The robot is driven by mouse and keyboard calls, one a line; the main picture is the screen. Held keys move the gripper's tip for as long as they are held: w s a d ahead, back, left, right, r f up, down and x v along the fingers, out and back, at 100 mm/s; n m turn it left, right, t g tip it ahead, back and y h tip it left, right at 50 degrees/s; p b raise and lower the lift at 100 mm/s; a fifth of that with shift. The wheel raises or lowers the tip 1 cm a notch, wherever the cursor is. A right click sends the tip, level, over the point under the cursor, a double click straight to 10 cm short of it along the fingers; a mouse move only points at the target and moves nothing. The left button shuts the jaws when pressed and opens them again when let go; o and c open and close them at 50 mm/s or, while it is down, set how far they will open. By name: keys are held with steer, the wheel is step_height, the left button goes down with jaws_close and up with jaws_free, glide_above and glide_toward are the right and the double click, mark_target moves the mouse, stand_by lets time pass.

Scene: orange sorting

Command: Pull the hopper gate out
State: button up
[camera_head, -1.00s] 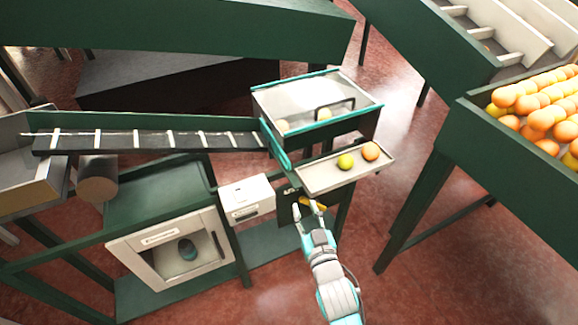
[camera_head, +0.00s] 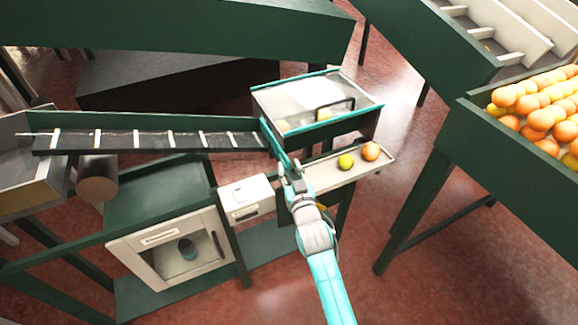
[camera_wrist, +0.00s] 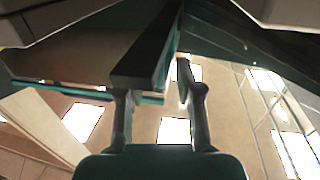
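The hopper (camera_head: 350,127) is a dark green box with a pale clear-looking top and teal edges. The hopper gate (camera_head: 268,133) appears as a narrow teal piece at its left end, beside the belt. My gripper (camera_head: 289,166) is at the lower end of this piece, partly hiding it. In the wrist view, my gripper's two fingers (camera_wrist: 158,82) are apart, one each side of a dark bar with a teal edge (camera_wrist: 150,58), which seems to be the gate. A gap shows beside the right finger, so no firm hold is visible.
A slatted belt (camera_head: 150,140) runs left. A white box (camera_head: 246,195) stands below left. A crate of oranges (camera_head: 490,130) is at right.

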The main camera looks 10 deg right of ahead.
steer(key=shift+w+a, duration=0.1)
steer(key=shift+w, duration=0.5)
jaws_close()
steer(key=s+d, duration=0.3)
steer(key=s, duration=0.5)
steer(key=shift+s, duration=0.3)
steer(key=shift+f, duration=0.1)
jaws_free()
